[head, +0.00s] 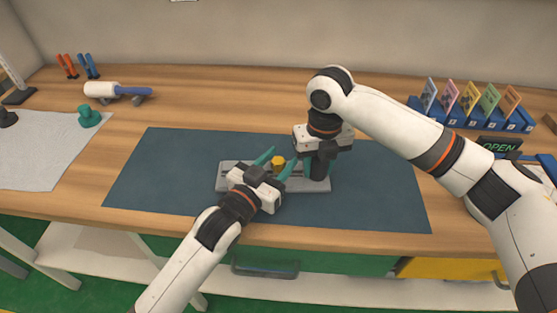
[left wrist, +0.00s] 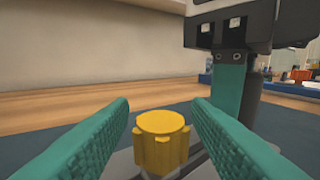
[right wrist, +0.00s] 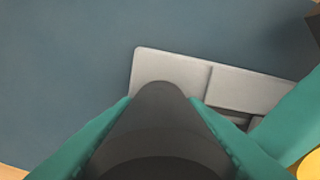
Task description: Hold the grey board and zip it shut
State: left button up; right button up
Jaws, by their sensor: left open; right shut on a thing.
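The grey board (head: 226,178) lies on the dark blue mat, with a long slot along it. A yellow knob (head: 278,162) stands on the board near its middle. My left gripper (head: 277,160) is open, its teal fingers on either side of the knob; in the left wrist view the yellow knob (left wrist: 161,143) sits between them, with gaps showing. My right gripper (head: 318,170) points down at the board's right end, shut on a dark grey post (head: 319,168). The post (right wrist: 160,120) fills the space between its fingers in the right wrist view.
The blue mat (head: 150,175) has free room left and right of the board. A grey cloth (head: 40,150) with a teal knob-like piece (head: 88,116) is at left. A roller tool (head: 118,92) and a blue card rack (head: 470,115) stand at the back.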

pick_arm(q)
jog(key=shift+w, duration=0.1)
grip_shut()
jog(key=a, duration=0.7)
jog(key=s+a, duration=0.1)
jog(key=a, duration=0.2)
jog(key=shift+a+f, duration=0.1)
jog(key=shift+a, duration=0.15)
pick_arm(e)
jog(key=shift+a, duration=0.1)
pick_arm(q)
jog(key=shift+a, duration=0.5)
grip_release()
jog(key=v, duration=1.2)
